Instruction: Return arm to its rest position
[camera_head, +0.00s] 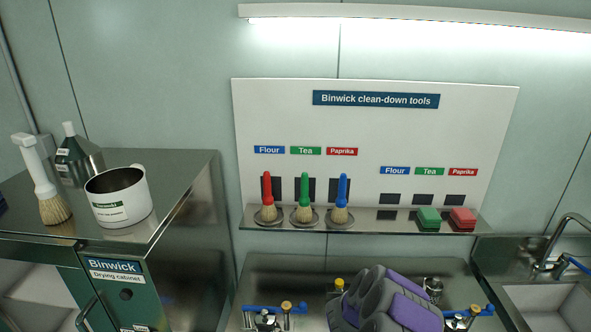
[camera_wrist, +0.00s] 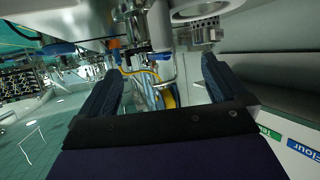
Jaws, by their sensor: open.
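My gripper (camera_wrist: 162,68) shows in the wrist view with its two dark blue fingers apart and nothing between them. Beyond the fingers are metal pipe fittings, a yellow hose (camera_wrist: 168,97) and hanging blue and white material, all apart from the fingers as far as I can tell. In the head view my grey and purple arm (camera_head: 388,300) is low in the picture, in front of the steel sink area. I cannot make out the fingertips there.
A tool board (camera_head: 480,110) carries a shelf with red, green and blue brushes (camera_head: 304,200) and green and red blocks (camera_head: 461,217). The drying cabinet (camera_head: 195,170) at left holds a white-handled brush (camera_head: 40,180), a white pot (camera_head: 118,197) and a dark green bottle (camera_head: 75,160). A tap (camera_head: 556,250) stands right.

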